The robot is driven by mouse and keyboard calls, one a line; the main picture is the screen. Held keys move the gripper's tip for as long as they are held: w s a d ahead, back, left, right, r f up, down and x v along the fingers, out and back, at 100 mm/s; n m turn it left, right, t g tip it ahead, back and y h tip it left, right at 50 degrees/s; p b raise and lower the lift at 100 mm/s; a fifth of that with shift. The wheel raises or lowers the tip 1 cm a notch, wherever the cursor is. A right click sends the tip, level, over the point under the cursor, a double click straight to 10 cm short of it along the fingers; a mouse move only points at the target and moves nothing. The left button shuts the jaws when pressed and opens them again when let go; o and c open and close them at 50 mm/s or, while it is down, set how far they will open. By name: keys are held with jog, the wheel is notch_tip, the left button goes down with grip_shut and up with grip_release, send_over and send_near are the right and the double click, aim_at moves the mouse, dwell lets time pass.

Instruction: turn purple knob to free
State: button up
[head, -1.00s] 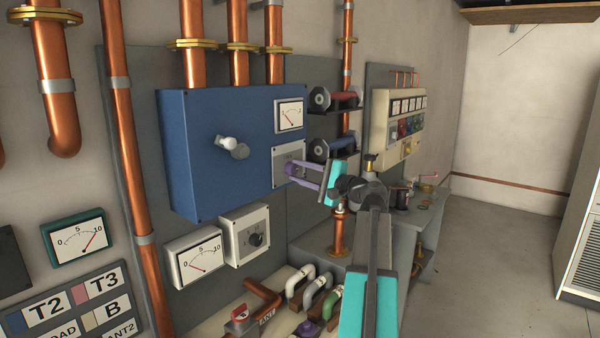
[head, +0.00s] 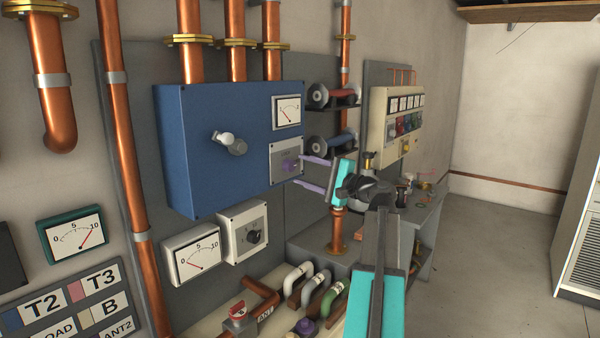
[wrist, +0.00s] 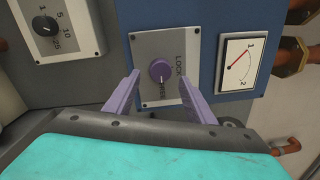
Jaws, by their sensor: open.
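The purple knob (head: 290,165) sits on a grey plate (head: 280,149) on the right side of the blue cabinet's front. In the wrist view the knob (wrist: 161,71) shows whole, between the words LOCK and FREE on its plate (wrist: 164,46). A light pointer mark on its face seems to lie towards the FREE lettering, but it is small. My gripper (head: 299,171) is open, its two purple fingers to the right of the knob and apart from it. In the wrist view my gripper (wrist: 159,80) has one finger on each side of the knob, with nothing between them.
The blue cabinet (head: 225,120) carries a white handle (head: 224,139) and a gauge (head: 288,110). Black-ended cylinders on shelves (head: 332,145) stand close behind my gripper. Coloured pipe handles (head: 318,290) lie below.

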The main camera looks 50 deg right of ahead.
jog(key=s+b, duration=0.2)
jog(key=s, duration=0.8)
jog(key=shift+s+d+f+b, duration=0.3)
jog(key=shift+s+d+b, duration=0.05)
jog(key=shift+s+d, duration=0.1)
